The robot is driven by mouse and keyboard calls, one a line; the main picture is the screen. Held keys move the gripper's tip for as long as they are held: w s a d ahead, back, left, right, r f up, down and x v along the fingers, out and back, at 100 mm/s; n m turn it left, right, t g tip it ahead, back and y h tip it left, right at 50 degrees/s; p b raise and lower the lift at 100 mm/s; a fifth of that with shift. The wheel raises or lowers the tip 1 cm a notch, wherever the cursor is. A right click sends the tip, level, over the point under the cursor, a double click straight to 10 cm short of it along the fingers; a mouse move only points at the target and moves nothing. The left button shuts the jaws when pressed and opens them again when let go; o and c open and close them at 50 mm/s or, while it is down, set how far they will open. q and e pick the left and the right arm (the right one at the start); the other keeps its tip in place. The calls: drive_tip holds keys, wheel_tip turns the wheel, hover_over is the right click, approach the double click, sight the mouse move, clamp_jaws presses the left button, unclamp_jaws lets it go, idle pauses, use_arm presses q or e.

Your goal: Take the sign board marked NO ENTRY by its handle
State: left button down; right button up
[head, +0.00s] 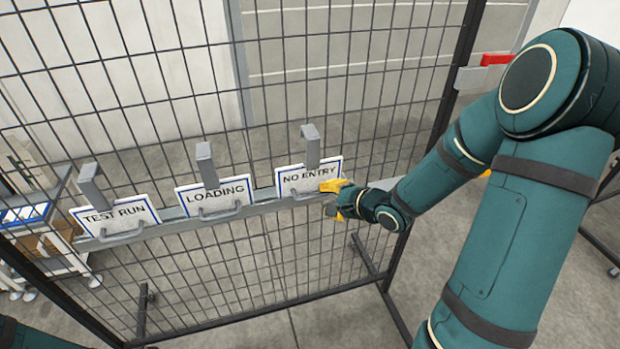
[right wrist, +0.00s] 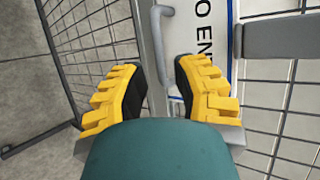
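The NO ENTRY sign board (head: 309,179) is white with a blue border and hangs on a rail on the mesh fence, right of the other boards. Its grey handle (head: 304,195) runs along its lower edge. My right gripper (head: 333,199) is at the board's lower right corner. In the right wrist view its yellow fingers (right wrist: 160,80) are apart, with the grey handle (right wrist: 158,42) showing in the gap between them; I cannot tell how deep it sits. Part of the board (right wrist: 205,35) shows beyond the right finger. My left gripper is out of view.
The LOADING board (head: 215,196) and the TEST RUN board (head: 115,220) hang to the left on the same rail (head: 262,196). The mesh fence (head: 300,260) stands close behind the boards. A red-handled latch (head: 496,59) is at upper right.

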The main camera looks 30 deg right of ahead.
sight(316, 196)
drive_tip(key=shift+x, duration=2.8)
drive_tip(key=shift+a, duration=0.1)
clamp_jaws()
